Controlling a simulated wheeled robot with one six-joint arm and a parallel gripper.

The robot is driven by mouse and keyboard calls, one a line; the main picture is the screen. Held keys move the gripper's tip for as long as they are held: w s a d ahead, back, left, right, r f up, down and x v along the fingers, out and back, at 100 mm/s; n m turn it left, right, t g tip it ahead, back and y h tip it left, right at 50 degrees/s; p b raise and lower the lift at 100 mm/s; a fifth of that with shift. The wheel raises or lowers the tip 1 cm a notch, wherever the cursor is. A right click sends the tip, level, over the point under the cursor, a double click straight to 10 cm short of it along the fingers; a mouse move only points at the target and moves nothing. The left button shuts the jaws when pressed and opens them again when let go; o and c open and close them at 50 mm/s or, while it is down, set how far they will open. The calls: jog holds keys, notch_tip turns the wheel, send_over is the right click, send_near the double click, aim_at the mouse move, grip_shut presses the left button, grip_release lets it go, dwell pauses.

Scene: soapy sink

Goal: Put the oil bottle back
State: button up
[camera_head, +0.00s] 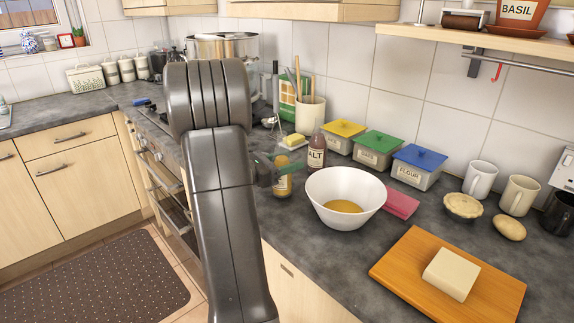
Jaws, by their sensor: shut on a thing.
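A small bottle with golden-yellow contents, which looks like the oil bottle (283,183), is at the counter's front edge, left of the white bowl. My gripper (281,164) is at the upper part of this bottle and shut on it. The bottle looks upright. My own arm covers the area to its left. I cannot tell whether its base touches the counter.
A white bowl (344,190) with yellow liquid is right of the oil bottle. Blue, green and yellow lidded boxes line the wall. A wooden board (415,275) holds a pale block.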

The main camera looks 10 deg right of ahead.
jog(key=shift+f, duration=0.25)
jog(key=shift+f, duration=0.1)
jog(key=o, duration=1.2)
jog(key=shift+a, duration=0.15)
jog(key=v, duration=1.1)
jog(key=shift+s+a+b, duration=0.2)
jog(key=shift+a+b, duration=0.1)
jog(key=shift+b, duration=0.05)
